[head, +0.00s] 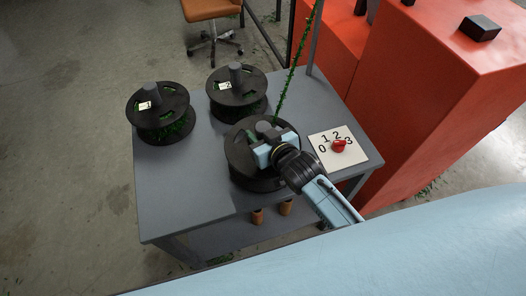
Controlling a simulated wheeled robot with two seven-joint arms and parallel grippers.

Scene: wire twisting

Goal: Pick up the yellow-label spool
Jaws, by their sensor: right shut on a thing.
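Three black spools wound with green wire are on the grey table. One spool (238,97) is at the back and one spool (163,113) is at the left; each has a grey post on top and a small pale label, whose exact colour I cannot tell. The third spool (240,164) is at the front, with its label mostly hidden. My right gripper (264,137) is over the top of this front spool, shut on its central grey post. The spool appears to be at table height. My left gripper is not in view.
The grey table (185,204) has free room at its front left. A white board (355,153) with numbers and a red knob (338,146) lies right of the front spool. A green wire strand (291,75) rises behind it. Large orange machinery (440,80) stands at the right.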

